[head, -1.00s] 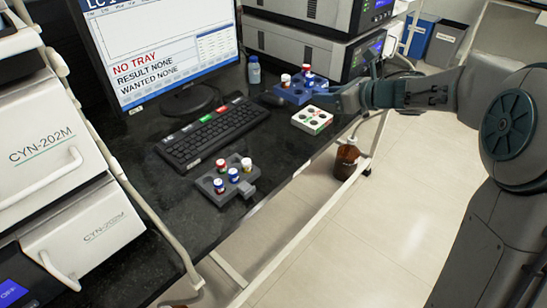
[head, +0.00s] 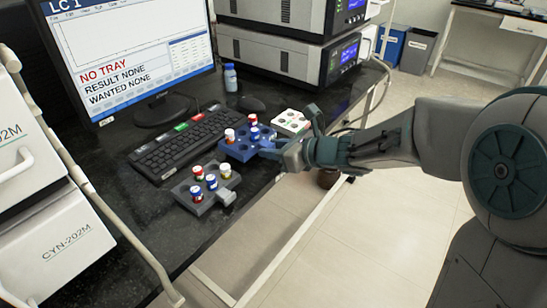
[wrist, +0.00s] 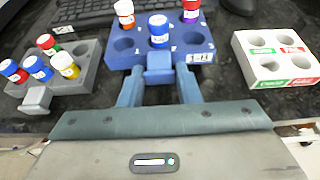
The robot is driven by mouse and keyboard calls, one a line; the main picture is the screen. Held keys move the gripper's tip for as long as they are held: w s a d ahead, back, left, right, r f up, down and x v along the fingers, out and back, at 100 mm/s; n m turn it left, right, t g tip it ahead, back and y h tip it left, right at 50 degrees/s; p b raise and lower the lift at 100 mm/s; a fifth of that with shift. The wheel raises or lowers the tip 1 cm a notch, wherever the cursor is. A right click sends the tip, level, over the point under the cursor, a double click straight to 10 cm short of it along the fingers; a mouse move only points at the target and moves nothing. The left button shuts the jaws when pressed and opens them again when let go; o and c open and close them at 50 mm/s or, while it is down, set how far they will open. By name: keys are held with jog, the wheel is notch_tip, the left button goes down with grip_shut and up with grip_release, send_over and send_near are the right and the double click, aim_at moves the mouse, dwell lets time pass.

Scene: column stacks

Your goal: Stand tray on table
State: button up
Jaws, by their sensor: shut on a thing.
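In the wrist view the fingers (wrist: 160,85) flank the handle block of the blue tray (wrist: 195,38). The tray looks level; whether its underside touches the table I cannot tell.
A grey tray (head: 205,203) with several vials stands at the left, and a white block with holes (head: 291,124) at the right. The keyboard (head: 185,143) lies close behind. The monitor (head: 130,50) reads NO TRAY.

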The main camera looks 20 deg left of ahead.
jog(key=shift+f, duration=0.95)
jog(key=shift+f+b, duration=0.2)
jog(key=shift+b, duration=0.25)
jog(key=o, duration=1)
jog(key=shift+r, duration=0.15)
